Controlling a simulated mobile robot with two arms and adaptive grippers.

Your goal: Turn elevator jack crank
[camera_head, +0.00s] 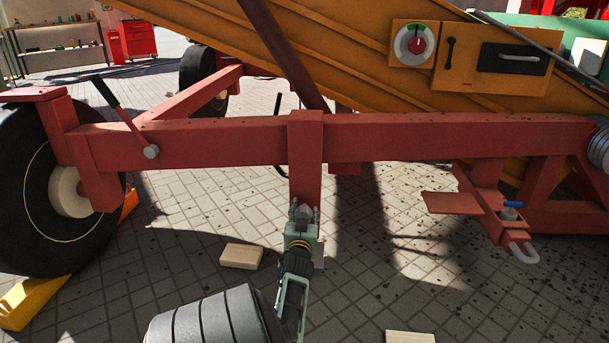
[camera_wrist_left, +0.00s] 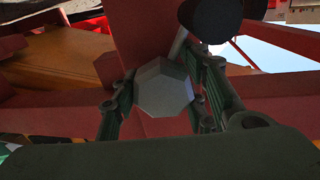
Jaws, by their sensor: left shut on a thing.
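The elevator's red frame has a vertical jack post (camera_head: 305,150) at its middle. My left gripper (camera_head: 303,212) is at the lower end of this post, with its fingers pointing up and away from me. In the left wrist view, the gripper (camera_wrist_left: 163,100) is shut around a grey, many-sided end of the jack crank (camera_wrist_left: 163,88). A short rod and a dark round grip (camera_wrist_left: 215,18) show just beyond the fingers. In the head view the fingers hide most of the crank. My right gripper is not in view.
A black-handled lever (camera_head: 105,90) is on the frame's left part. A large wheel (camera_head: 40,190) stands at the left with a yellow chock (camera_head: 28,300). A wooden block (camera_head: 241,256) lies on the paving. A hitch (camera_head: 512,230) juts out at the right.

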